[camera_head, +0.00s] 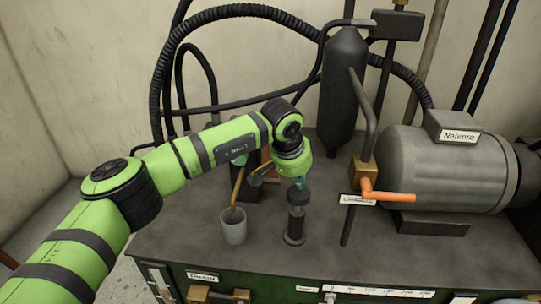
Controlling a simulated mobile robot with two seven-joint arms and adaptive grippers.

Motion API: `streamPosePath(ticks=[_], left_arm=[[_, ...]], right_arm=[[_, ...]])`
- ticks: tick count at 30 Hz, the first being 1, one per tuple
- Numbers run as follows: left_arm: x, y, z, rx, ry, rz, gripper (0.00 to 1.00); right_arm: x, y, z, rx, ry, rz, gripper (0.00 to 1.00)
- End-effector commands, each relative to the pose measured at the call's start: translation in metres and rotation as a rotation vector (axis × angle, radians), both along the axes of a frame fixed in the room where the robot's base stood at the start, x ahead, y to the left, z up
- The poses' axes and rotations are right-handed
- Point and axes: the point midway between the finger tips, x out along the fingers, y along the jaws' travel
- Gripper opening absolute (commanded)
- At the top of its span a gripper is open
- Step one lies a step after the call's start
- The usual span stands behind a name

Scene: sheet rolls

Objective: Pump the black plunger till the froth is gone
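A black plunger (297,197) tops a small dark upright cylinder (294,226) on the bench. My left gripper (299,184) points down right above the plunger, at the end of the green arm. Its fingertips are small and bluish and meet or nearly meet the plunger's top; I cannot tell whether they grip it. A grey cup (234,230) stands to the left of the cylinder, with an amber-brown tube or stream (236,187) running down into it. No froth can be made out. My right gripper is not in view.
The dark bench top (400,262) is clear at front right. A grey motor (450,170) stands at right, and a dark tank (344,90) at the back. An orange lever (388,196) juts out right of the plunger. Black hoses (165,75) loop behind my arm.

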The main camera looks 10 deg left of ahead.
Motion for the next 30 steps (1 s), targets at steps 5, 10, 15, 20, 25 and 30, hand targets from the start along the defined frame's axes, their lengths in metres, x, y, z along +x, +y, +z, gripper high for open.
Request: streamPosePath(ticks=[5,10,15,20,25,30], left_arm=[[0.0,0.0,0.0,0.0,0.0,0.0,0.0],[0.0,0.0,0.0,0.0,0.0,0.0,0.0],[0.0,0.0,0.0,0.0,0.0,0.0,0.0],[0.0,0.0,0.005,0.0,-0.001,0.0,0.0],[0.0,0.0,0.021,0.0,-0.001,0.0,0.0],[0.0,0.0,0.039,0.0,-0.001,0.0,0.0]], right_arm=[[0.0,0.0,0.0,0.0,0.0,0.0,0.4],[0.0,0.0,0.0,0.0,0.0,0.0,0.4],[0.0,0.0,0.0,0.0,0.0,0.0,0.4],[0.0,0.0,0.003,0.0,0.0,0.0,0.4],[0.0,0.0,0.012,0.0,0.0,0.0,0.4],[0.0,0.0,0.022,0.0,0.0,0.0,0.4]])
